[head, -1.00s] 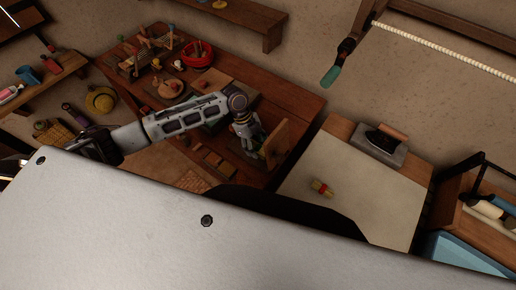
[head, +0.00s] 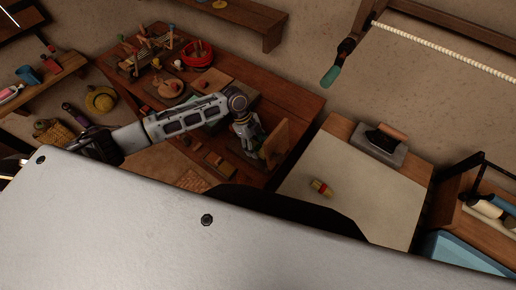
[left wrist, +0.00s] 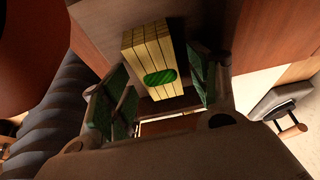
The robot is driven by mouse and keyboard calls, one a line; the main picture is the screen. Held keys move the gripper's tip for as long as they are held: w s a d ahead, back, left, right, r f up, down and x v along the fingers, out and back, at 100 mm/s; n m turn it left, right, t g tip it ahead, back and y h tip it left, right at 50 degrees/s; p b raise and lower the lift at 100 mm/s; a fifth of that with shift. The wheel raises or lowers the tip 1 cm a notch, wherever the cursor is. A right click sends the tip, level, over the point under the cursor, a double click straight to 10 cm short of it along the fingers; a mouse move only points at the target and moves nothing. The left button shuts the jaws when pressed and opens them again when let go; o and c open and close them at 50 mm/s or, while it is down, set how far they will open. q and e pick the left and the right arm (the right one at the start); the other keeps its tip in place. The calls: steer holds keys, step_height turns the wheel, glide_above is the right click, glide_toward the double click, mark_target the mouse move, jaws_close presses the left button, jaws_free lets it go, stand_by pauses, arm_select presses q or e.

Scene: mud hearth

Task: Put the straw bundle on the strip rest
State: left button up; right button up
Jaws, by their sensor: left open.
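My left gripper (head: 254,148) is over the right part of the brown worktable, beside an upright tan board (head: 275,142). In the left wrist view its two green-padded fingers (left wrist: 158,98) are apart. A pale yellow block of parallel strips with a green oval (left wrist: 146,50), perhaps the straw bundle, stands between and just beyond them. I cannot tell whether a finger touches it. A small yellow bundle with a red band (head: 321,188) lies on the pale-topped table. I cannot pick out the strip rest for sure. My right gripper is not in view.
The brown worktable (head: 305,112) holds a red bowl (head: 198,53), a small rack (head: 140,60) and several wooden pieces. The pale-topped table (head: 365,195) at right is mostly clear, with an iron (head: 383,138) at its back. My pale body panel hides the near area.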

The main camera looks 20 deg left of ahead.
mark_target(257, 146)
arm_select(q)
steer(key=shift+c, duration=0.3)
steer(key=c, duration=1.1)
steer(key=shift+r, duration=0.1)
steer(key=shift+r, duration=0.35)
step_height(257, 146, up, 8)
steer(key=shift+f+b, duration=0.1)
steer(key=shift+b, duration=0.5)
steer(key=shift+r, duration=0.85)
